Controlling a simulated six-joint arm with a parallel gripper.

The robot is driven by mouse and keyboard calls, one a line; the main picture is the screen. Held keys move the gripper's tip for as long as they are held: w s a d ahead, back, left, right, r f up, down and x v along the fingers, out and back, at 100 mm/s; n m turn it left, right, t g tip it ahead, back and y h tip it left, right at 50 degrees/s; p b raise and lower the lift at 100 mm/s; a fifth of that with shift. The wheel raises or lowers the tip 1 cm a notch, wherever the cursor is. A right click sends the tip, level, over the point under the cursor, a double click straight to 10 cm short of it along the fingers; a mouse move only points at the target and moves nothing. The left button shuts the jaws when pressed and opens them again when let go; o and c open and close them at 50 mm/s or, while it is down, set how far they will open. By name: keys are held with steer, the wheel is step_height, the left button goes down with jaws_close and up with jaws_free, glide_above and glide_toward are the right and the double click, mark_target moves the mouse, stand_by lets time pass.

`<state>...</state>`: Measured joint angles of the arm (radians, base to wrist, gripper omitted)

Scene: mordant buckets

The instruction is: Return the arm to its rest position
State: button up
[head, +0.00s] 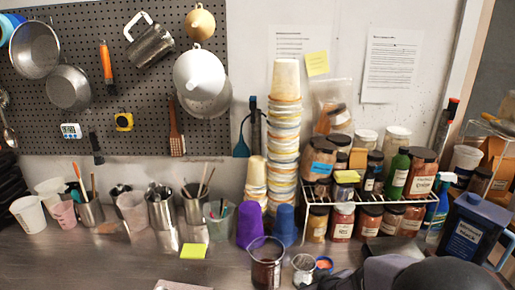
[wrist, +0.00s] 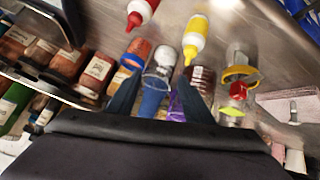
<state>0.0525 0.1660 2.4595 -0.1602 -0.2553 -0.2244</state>
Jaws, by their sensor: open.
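My gripper (wrist: 158,98) shows in the wrist view with its two dark fingers apart and nothing held between them. A blue cup (wrist: 153,97) and a purple cup (wrist: 176,106) appear beyond and between the fingers. In the head view, dark rounded parts of my arm fill the bottom right edge, and the fingers cannot be made out there. The blue cup (head: 285,226) and purple cup (head: 249,224) stand upside down on the bench, left of those arm parts.
A beaker of dark liquid (head: 266,266) and a small glass jar (head: 303,268) stand near the front. A wire rack (head: 370,203) of jars is behind my arm. A red bottle (wrist: 141,12) and yellow bottle (wrist: 195,38) show in the wrist view. Bench is clearer at front left.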

steer(key=s+f+m+g+b, duration=0.2)
steer(key=s+f+g, duration=0.1)
steer(key=s, duration=0.8)
steer(key=s+a+f+m+g+b, duration=0.1)
steer(key=s+f+m+g+b, duration=0.1)
steer(key=s, duration=0.8)
step_height(320, 180, down, 2)
steer(key=g+b, duration=0.1)
steer(key=g, duration=0.2)
steer(key=shift+s+a+g, duration=0.15)
steer(key=shift+s+g, duration=0.25)
